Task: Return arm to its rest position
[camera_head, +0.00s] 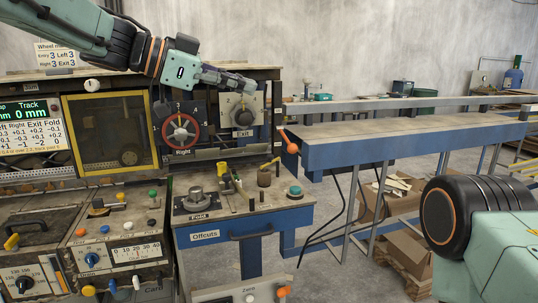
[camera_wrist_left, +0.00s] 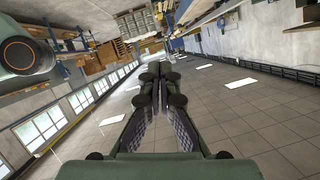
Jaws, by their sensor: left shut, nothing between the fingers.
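My left gripper (camera_head: 229,80) hangs in front of the upper part of the machine in the head view, its arm coming in from the upper left. Its fingers point right and a little down, near the Exit knob (camera_head: 241,108). In the left wrist view the fingers (camera_wrist_left: 159,75) run close together with nothing between them. The gripper is shut and empty. My right gripper is not in view.
The machine carries a red Right handwheel (camera_head: 181,131), a yellow-framed window (camera_head: 111,132) and a control desk with knobs. A Fold block (camera_head: 197,200) stands on the Offcuts table. A long blue bench (camera_head: 410,140) extends right. Cardboard boxes (camera_head: 405,250) lie below.

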